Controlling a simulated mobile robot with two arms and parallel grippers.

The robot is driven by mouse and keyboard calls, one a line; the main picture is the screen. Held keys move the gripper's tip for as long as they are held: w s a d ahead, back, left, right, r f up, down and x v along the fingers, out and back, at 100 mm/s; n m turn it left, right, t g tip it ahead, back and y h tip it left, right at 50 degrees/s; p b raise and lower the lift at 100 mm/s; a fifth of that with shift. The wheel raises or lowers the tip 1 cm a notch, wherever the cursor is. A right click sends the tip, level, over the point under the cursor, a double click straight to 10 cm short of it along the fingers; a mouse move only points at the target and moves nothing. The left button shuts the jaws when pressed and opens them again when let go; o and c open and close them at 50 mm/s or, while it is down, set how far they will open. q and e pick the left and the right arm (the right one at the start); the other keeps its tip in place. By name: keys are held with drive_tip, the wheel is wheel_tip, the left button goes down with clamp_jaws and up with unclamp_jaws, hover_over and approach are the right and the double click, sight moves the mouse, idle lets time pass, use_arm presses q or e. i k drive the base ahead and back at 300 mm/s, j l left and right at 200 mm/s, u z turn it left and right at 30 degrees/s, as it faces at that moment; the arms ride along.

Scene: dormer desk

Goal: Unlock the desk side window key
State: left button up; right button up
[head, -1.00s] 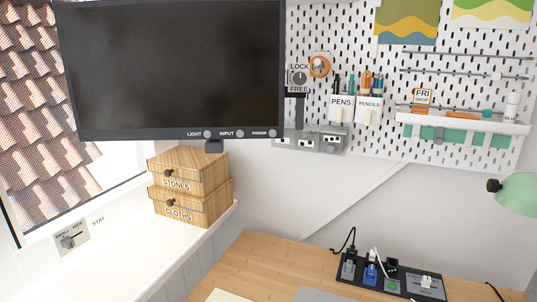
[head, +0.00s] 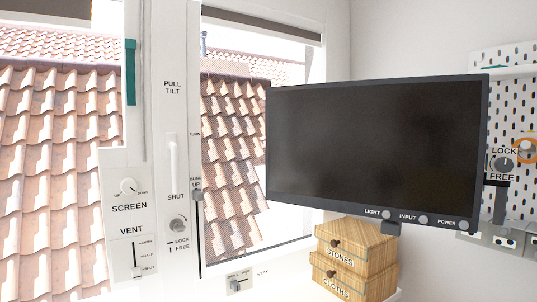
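In the head view the window key (head: 178,224) is a small round metal knob on the white window frame (head: 170,60), with a LOCK / FREE label below and to its right. Its exact turn is too small to tell. A white upright handle (head: 171,165) sits above it, between the words PULL TILT and SHUT. A second round LOCK / FREE knob (head: 504,163) shows at the right, beside the monitor. Neither of my grippers is in view.
A black monitor (head: 375,140) on an arm fills the right middle. Wooden boxes marked STONES (head: 345,248) and CLOTHS (head: 337,281) stand below it. A panel with a SCREEN knob (head: 128,187) and a VENT slider (head: 133,257) is left of the key.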

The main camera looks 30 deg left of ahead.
sight(177, 227)
drive_tip(key=u, duration=1.3)
